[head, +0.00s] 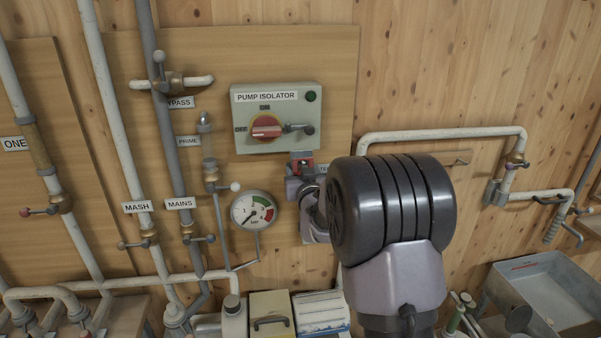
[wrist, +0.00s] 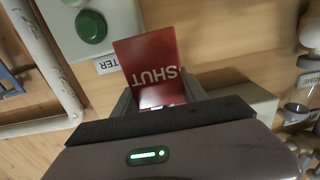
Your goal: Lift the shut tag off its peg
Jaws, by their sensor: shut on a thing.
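The shut tag (wrist: 149,62) is a red plate with white lettering, upside down in the wrist view. My gripper (wrist: 158,100) is shut on its near edge. In the head view a small part of the red tag (head: 302,161) shows at the jaws of my gripper (head: 299,171), just under the pump isolator box (head: 252,141). No peg shows at the tag, so I cannot tell whether the tag still hangs on one. My dark wrist and arm hide the wall to the right of it.
A pressure gauge (head: 253,209) sits left of and below my gripper. The isolator has a red rotary switch (head: 266,127). A white pipe (head: 440,135) runs along the wall at right. Boxes (head: 270,316) and a metal trough (head: 541,294) stand below. Upper right wall is bare.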

